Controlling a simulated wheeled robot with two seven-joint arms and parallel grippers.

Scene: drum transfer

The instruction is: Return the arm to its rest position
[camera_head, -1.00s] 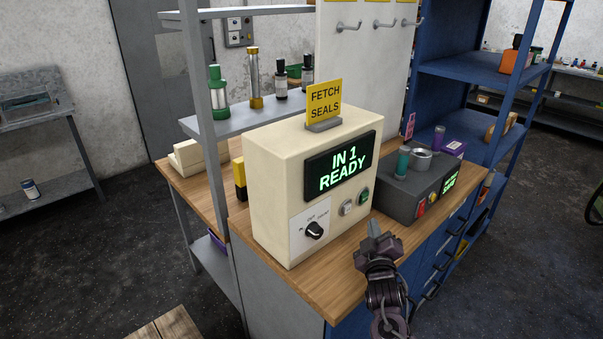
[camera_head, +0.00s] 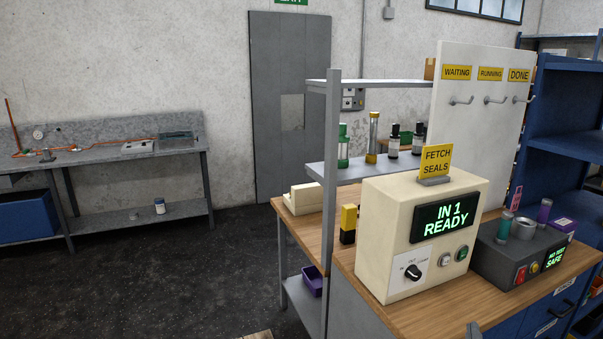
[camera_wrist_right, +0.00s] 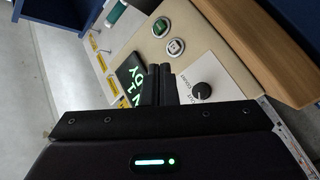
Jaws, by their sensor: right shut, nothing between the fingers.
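My right gripper (camera_wrist_right: 158,86) shows in the right wrist view, its dark fingers together with nothing between them. My left gripper is not in view.
A grey tester (camera_head: 500,257) with small containers on top stands right of the box. A metal shelf (camera_head: 350,170) with several bottles is behind it. A blue rack (camera_head: 560,140) stands at right. A grey side bench (camera_head: 100,150) is at left, with open dark floor (camera_head: 190,270) before it.

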